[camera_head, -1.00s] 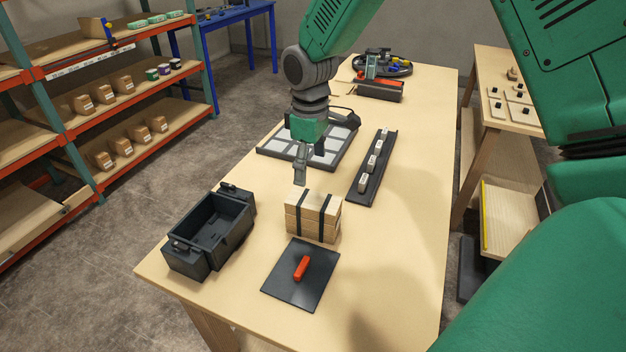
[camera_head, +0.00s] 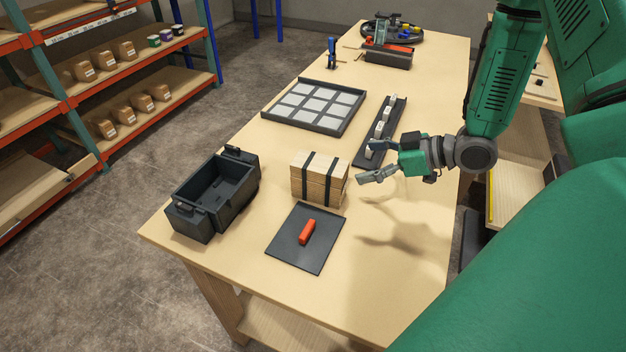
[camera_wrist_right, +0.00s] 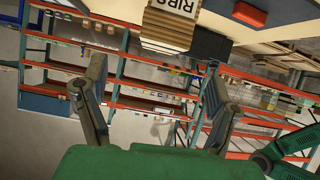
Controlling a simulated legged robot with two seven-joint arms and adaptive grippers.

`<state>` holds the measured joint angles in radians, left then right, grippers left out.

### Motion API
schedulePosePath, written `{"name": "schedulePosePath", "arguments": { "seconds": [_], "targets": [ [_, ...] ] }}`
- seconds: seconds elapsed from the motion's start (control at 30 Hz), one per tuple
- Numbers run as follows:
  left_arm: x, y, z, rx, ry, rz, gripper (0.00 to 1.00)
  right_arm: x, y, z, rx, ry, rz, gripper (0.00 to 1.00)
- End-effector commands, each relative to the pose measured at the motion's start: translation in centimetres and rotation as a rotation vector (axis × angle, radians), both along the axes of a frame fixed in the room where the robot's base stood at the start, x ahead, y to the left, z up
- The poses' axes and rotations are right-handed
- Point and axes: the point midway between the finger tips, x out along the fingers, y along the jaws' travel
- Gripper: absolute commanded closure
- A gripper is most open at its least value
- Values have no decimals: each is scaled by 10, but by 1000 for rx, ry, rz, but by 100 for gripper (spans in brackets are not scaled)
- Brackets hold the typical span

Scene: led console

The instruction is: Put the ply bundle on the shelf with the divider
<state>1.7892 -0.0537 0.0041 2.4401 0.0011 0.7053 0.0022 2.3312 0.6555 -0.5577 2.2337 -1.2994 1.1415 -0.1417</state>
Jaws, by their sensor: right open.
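The ply bundle (camera_head: 318,180) is a stack of light wooden layers with two dark straps, standing on the wooden table. In the right wrist view it (camera_wrist_right: 163,46) shows at the top, with a white label reading "RIBS". My right gripper (camera_head: 364,165) is open and empty, just right of the bundle and apart from it; its two fingers are spread in the wrist view (camera_wrist_right: 155,68). The shelf rack (camera_head: 67,108) with orange beams stands at the far left. Its upper shelf is cut off by the picture edge and no divider shows in the head view. My left gripper is out of view.
A black bin (camera_head: 213,193) stands left of the bundle. A dark plate (camera_head: 290,246) with a red handle (camera_head: 307,231) lies in front. Behind are a gridded tray (camera_head: 314,105) and a narrow dark rail (camera_head: 380,130). The table's near right area is clear.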

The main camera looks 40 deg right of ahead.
Motion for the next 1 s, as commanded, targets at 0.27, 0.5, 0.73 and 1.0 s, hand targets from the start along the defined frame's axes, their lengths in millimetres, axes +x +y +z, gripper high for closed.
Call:
{"name": "schedulePosePath", "arguments": {
  "seconds": [0.27, 0.5, 0.73, 1.0],
  "targets": [
    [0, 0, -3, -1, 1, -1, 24, -2, 10, 0, 93, -50, 11, 19],
    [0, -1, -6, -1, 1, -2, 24, 36, 38, -17, 85, -49, 12, 19],
    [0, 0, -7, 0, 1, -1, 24, 53, 50, -24, 83, -48, 10, 19],
    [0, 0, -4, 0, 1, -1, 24, 82, 57, -41, 88, -49, 9, 19]
  ]
}}
